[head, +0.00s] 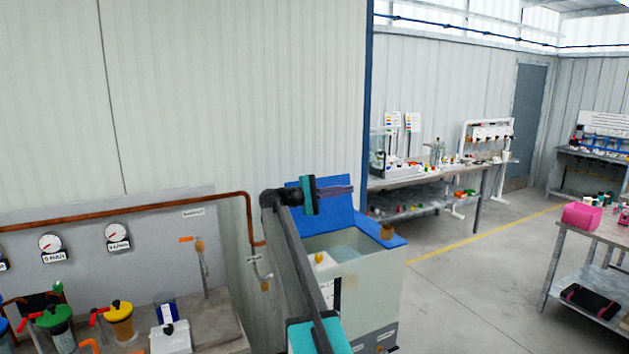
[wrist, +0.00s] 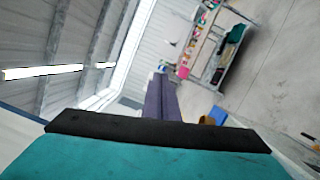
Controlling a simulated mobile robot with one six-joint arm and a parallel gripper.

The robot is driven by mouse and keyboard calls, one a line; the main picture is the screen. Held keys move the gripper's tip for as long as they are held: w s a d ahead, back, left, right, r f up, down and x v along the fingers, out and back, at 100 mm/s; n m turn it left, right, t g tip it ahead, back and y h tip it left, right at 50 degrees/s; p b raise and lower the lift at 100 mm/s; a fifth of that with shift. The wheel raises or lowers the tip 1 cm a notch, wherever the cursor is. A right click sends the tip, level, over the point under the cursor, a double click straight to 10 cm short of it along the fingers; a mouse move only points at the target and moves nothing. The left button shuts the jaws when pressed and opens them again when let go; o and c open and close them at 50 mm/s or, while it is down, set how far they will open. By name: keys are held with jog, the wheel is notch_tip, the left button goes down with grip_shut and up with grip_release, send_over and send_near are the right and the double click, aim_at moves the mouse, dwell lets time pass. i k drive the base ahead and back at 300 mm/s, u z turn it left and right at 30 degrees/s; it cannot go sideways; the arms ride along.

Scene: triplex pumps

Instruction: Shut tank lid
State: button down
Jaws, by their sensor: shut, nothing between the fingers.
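The tank (head: 375,285) is a pale box with a blue top rim and water inside, in the middle of the head view. Its blue lid (head: 330,219) stands raised, tilted up at the back of the opening. My gripper (head: 351,190) is shut and empty, its purple fingers pointing right across the lid's upper part in the picture. I cannot tell whether they touch the lid. My arm hides the tank's left side. In the wrist view the fingers (wrist: 160,80) are together, and the lid is not clearly seen.
A brown cup (head: 387,231) stands on the tank's right rim; an orange-brown cup also shows in the wrist view (wrist: 213,117). A copper pipe (head: 150,207) and gauges (head: 117,236) are on the left. Open floor (head: 460,280) lies right of the tank, before a workbench (head: 590,232).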

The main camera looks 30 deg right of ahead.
aim_at(335, 212)
jog(key=i, duration=1.4)
jog(key=u, duration=0.05)
